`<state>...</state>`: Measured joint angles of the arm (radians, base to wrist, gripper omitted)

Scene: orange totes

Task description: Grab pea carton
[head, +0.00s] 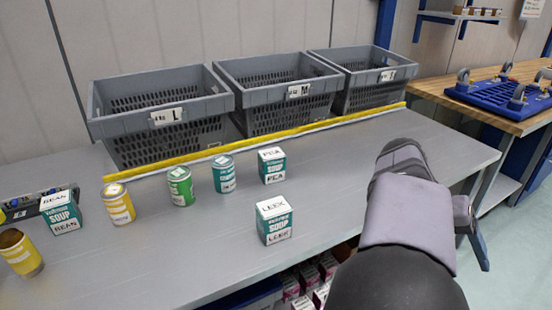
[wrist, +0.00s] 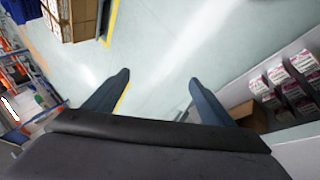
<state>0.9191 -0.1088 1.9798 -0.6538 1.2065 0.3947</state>
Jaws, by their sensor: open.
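The pea carton (head: 272,166) is a teal and white box marked PEA. It stands upright on the grey table (head: 340,190), behind a similar leek carton (head: 274,221). In the head view my arm reaches up at the right of the table, clear of the pea carton; my gripper's fingertips are hard to make out there. In the wrist view my gripper (wrist: 160,80) is open, with two dark fingers apart and nothing between them. It faces the floor and shelves, and the pea carton is not in that view.
Several cans, including a green one (head: 179,186), stand left of the pea carton. A bean carton (head: 61,212) is at far left. Grey crates L (head: 160,118), M (head: 279,92) and S (head: 364,79) stand behind a yellow strip (head: 250,143). The table right of the cartons is clear.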

